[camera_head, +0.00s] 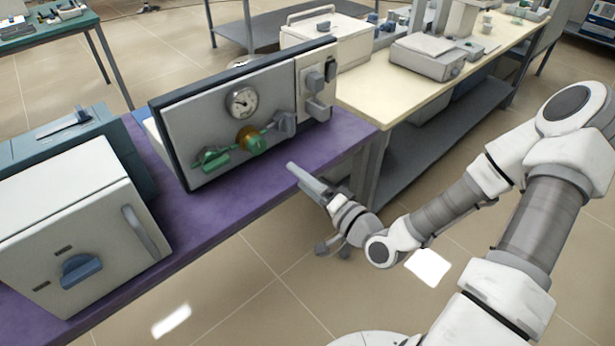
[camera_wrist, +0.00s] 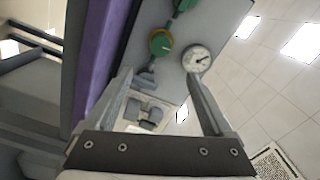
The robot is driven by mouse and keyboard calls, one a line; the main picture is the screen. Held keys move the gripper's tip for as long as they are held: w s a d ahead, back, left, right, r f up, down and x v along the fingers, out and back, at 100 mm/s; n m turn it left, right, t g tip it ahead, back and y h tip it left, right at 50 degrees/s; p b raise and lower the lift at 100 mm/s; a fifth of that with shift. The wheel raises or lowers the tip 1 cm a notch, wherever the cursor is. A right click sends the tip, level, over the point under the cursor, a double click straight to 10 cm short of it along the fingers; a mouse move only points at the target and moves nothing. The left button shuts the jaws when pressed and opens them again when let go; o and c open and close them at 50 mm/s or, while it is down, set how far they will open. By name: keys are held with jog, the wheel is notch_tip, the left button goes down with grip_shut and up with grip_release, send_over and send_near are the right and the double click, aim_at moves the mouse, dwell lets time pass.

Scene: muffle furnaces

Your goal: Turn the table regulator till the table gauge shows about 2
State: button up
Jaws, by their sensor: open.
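The table gauge (camera_head: 242,101) is a round white dial on the grey panel (camera_head: 190,124) standing on the purple table. It also shows in the wrist view (camera_wrist: 197,59); its numbers are too small to read. Below it is the regulator (camera_head: 251,140), a round orange-and-green knob on a green pipe, seen also in the wrist view (camera_wrist: 161,42). A green valve handle (camera_head: 212,159) sits to its left. My gripper (camera_head: 300,176) is in front of the panel, to the lower right of the regulator and apart from it. In the wrist view its two fingers (camera_wrist: 158,82) are spread and hold nothing.
A white furnace (camera_head: 90,235) with a blue knob stands on the purple table (camera_head: 190,225) at the left. A grey-blue lever (camera_head: 284,122) and box fittings (camera_head: 318,90) sit on the panel's right. A cream table (camera_head: 390,101) with instruments lies behind. Open floor is in front.

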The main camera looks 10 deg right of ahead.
jog(key=shift+p+v, duration=0.75)
jog(key=shift+v, duration=0.05)
dwell(1.4)
jog(key=n+b, duration=0.2)
jog(key=n, duration=1.2)
send_near(260, 148)
jog(key=x, duration=0.9)
